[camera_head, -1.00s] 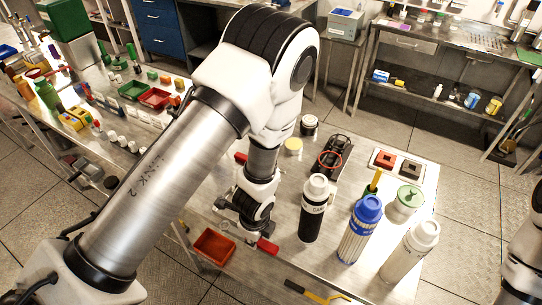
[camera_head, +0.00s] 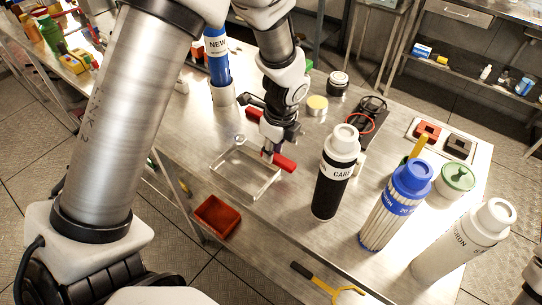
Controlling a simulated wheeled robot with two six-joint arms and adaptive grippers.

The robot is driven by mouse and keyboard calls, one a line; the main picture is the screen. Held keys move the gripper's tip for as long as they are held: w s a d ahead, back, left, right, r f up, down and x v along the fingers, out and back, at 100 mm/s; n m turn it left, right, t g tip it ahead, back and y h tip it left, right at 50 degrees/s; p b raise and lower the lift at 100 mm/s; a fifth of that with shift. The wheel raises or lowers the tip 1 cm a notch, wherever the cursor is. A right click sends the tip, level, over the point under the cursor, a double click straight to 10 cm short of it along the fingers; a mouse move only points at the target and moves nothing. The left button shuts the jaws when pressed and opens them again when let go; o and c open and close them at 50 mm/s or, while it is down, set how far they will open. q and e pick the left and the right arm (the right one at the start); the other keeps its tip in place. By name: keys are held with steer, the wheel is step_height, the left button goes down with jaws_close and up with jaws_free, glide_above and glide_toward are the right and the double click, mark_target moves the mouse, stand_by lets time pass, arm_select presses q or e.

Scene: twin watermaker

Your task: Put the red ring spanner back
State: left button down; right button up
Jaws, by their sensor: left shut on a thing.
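The red ring spanner (camera_head: 286,163) shows its red grip at the right of my left gripper (camera_head: 270,152) in the head view. A pale ring end seems to show to the left of the fingers. My left gripper points down and is shut on the spanner. It is over the right far edge of a clear, shallow tray (camera_head: 235,190) on the steel bench. The fingers hide the middle of the spanner. I cannot tell whether the spanner touches the tray.
Another red-handled thing (camera_head: 253,115) lies behind the gripper. A black bottle (camera_head: 331,185), a blue-capped container (camera_head: 398,200) and a white bottle (camera_head: 460,245) stand to the right. A blue bottle (camera_head: 216,60) stands behind. A red bin (camera_head: 217,216) is below the bench edge.

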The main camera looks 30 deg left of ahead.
arm_select(q)
steer(key=w+a, duration=0.1)
steer(key=w, duration=0.1)
steer(key=w+a+b, duration=0.1)
steer(key=w, duration=0.1)
steer(key=w+a+f, duration=0.1)
steer(key=a, duration=0.1)
steer(key=shift+w+b, duration=0.3)
steer(key=shift+w, duration=0.1)
steer(key=f+b, duration=0.1)
steer(key=b, duration=0.1)
steer(key=f+b, duration=0.2)
steer(key=b, duration=0.1)
steer(key=shift+w+a+f, duration=0.1)
steer(key=shift+a+f, duration=0.1)
steer(key=shift+f, duration=0.1)
steer(key=shift+r, duration=0.25)
steer(key=c, duration=1)
jaws_free()
steer(key=shift+o, duration=0.3)
steer(key=shift+f, duration=0.1)
step_height(320, 180, up, 12)
steer(key=d+p, duration=0.1)
steer(key=shift+d, duration=0.35)
arm_select(e)
step_height(320, 180, down, 7)
steer(key=shift+r, duration=0.15)
